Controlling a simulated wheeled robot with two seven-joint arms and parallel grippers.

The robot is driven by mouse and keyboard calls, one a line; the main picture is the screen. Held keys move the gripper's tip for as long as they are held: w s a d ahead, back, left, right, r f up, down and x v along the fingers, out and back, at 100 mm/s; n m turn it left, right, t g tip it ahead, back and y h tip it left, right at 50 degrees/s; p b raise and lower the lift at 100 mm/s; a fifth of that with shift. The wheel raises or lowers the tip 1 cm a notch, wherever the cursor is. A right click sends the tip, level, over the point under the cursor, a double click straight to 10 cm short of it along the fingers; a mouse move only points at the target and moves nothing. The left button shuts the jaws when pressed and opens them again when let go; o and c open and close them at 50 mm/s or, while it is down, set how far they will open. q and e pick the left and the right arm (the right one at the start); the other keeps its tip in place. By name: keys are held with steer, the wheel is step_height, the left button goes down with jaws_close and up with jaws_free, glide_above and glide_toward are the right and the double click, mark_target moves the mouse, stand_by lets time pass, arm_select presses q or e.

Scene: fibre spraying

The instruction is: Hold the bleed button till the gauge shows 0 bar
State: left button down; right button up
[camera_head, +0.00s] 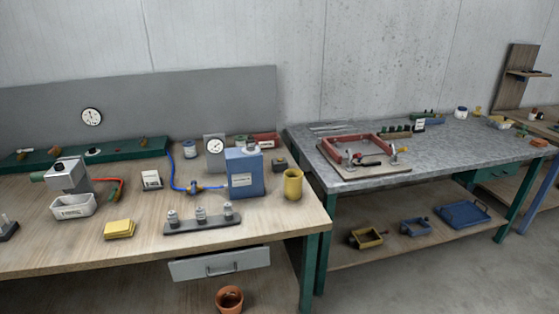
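A round white gauge (91,116) is mounted on the grey back panel above the left bench. A second round gauge (215,146) stands on a grey plate behind a blue box-shaped unit (244,176). Both needles are too small to read. A dark green rail (125,147) below the first gauge carries several small knobs, including a dark one on a pale base (93,152). I cannot tell which part is the bleed button. A blue hose (172,170) runs from the rail to a brass and blue fitting (192,188). Neither gripper shows.
A grey device with a red hose (68,175), a white bin (73,206), yellow pads (119,229), a weight rack (201,224) and a yellow cup (293,184) crowd the left bench. A metal-topped bench (450,153) stands right. The front-left wood is mostly clear.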

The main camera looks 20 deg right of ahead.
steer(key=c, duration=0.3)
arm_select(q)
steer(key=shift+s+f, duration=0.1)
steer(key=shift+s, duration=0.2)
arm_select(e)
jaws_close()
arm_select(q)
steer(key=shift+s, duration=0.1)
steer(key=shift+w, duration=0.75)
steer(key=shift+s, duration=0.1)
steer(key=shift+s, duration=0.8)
